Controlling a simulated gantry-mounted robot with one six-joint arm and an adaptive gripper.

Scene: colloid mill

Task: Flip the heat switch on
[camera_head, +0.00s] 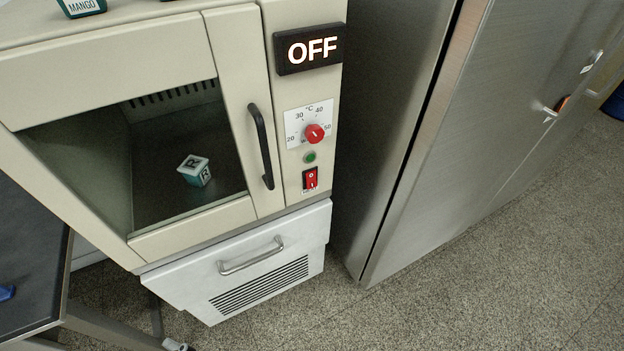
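The heat switch appears to be the small red rocker switch (311,179) low on the control panel of the beige oven-like cabinet. Its exact tilt is too small to tell. A green round lamp or button (310,157) sits just above it. A black display (308,49) at the top of the panel reads "OFF". My gripper does not show in this view.
The cabinet door with a black handle (261,146) is closed; a teal cube marked R (195,170) shows behind its window. A drawer front (245,263) is below. A steel cabinet (440,140) stands close at right. A dark table (30,265) is at left. Floor in front is clear.

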